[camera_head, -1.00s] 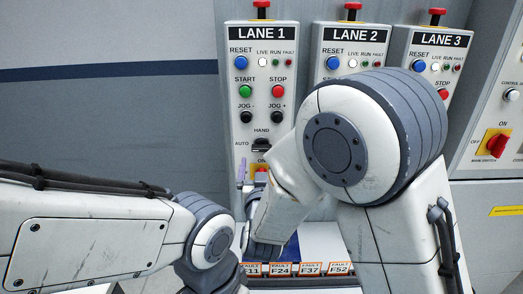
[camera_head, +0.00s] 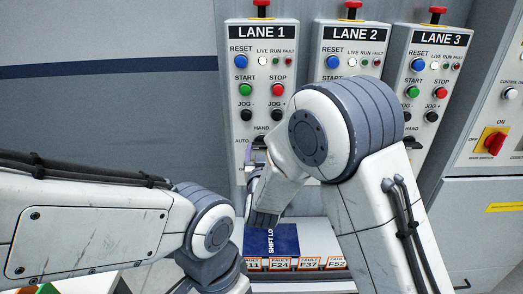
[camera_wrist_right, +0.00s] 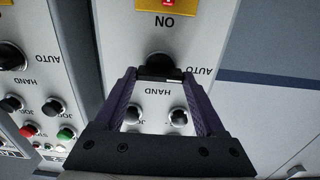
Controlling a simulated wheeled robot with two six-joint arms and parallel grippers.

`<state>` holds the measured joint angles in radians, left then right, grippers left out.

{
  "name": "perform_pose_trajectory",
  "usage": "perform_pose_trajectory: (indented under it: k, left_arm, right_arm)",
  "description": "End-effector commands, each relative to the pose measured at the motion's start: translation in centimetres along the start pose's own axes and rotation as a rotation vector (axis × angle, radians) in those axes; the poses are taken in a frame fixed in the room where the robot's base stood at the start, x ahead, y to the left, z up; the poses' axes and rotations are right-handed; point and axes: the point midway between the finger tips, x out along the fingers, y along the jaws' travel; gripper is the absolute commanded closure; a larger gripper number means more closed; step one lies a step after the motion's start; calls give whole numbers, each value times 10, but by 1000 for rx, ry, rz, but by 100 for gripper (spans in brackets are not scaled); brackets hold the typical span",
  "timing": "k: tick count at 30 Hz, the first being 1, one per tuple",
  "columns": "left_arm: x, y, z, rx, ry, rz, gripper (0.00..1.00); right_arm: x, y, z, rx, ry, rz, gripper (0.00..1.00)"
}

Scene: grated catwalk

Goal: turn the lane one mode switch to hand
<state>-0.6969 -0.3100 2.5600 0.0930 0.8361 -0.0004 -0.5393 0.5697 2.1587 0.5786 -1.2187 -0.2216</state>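The lane 1 panel (camera_head: 262,60) stands upright at the middle of the head view. Its mode switch is a black knob with a black bar, marked AUTO and HAND; my right gripper and arm mostly hide it there.
The lane 2 panel (camera_head: 345,58) and lane 3 panel (camera_head: 434,62) stand to the right, with my right arm in front of them. A dark blue shift log (camera_head: 287,238) and several fault cards (camera_head: 308,264) lie below. A main switch (camera_head: 493,141) is at far right.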

Motion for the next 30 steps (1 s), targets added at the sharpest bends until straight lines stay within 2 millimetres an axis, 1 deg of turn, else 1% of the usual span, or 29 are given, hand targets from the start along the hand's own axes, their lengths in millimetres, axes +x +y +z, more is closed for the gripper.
perform_pose_trajectory:
  k: [5, 11, 17, 30]
  left_arm:
    - [3, 0, 0, 0, 0, 0, 50]
    - [17, -1, 1, 0, 0, 0, 50]
    - [43, -3, 2, 0, 0, 0, 50]
    - [110, -8, 6, 0, 0, 0, 50]
  right_arm:
    - [0, 0, 1, 12, 1, 0, 83]
    - [0, 0, 3, 79, 3, 0, 83]
    - [0, 0, 5, 220, 6, -1, 83]
    - [0, 1, 6, 637, 6, -1, 83]
